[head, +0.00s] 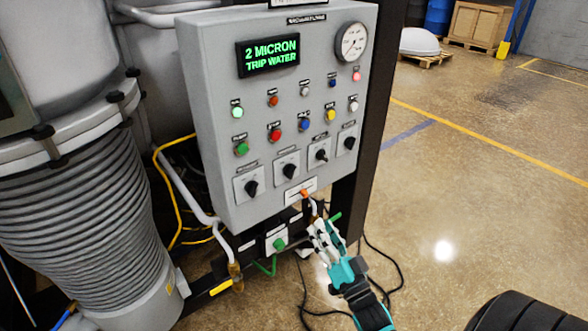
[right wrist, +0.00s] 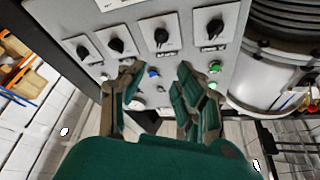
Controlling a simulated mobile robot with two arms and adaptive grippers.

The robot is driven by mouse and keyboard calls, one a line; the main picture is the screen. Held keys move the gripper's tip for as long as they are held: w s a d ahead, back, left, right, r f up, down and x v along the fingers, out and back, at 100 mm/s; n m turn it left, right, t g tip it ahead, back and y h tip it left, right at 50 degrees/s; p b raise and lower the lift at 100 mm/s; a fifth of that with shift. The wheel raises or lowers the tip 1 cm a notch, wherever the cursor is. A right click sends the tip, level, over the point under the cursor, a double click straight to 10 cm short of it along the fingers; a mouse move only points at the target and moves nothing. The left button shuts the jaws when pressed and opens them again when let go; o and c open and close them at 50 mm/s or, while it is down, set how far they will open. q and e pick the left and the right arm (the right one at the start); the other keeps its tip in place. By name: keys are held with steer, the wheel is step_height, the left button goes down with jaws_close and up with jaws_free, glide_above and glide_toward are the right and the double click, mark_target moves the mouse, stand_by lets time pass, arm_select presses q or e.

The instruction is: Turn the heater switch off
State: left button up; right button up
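The grey control panel (head: 222,95) carries a row of black rotary switches along its lower part. From left to right they are the first (head: 251,187), second (head: 289,170), third (head: 321,155) and fourth (head: 349,143). Their labels are too small to read, so I cannot tell which is the heater switch. My right gripper (head: 322,230) is just below the panel's lower edge, apart from the knobs. In the right wrist view its two fingers (right wrist: 160,85) are spread with nothing between them, and the switch row shows beyond. My left gripper is not in view.
A green-lettered display (head: 268,56) reads "2 MICRON TRIP WATER". A round gauge (head: 351,42) and several coloured buttons and lamps sit above the switches.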

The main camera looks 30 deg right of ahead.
steer(key=p, duration=0.2)
glide_toward(293, 173)
steer(key=p+x, duration=0.1)
steer(key=x, duration=0.6)
steer(key=shift+w+d+r+p, duration=0.1)
steer(key=shift+w+p, duration=0.15)
steer(key=shift+p, duration=0.15)
steer(key=shift+w+d+r, duration=0.1)
steer(key=shift+w, duration=0.6)
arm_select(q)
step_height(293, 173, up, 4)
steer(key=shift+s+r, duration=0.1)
arm_select(e)
steer(key=shift+c, duration=0.2)
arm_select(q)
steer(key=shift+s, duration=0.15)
arm_select(e)
jaws_close()
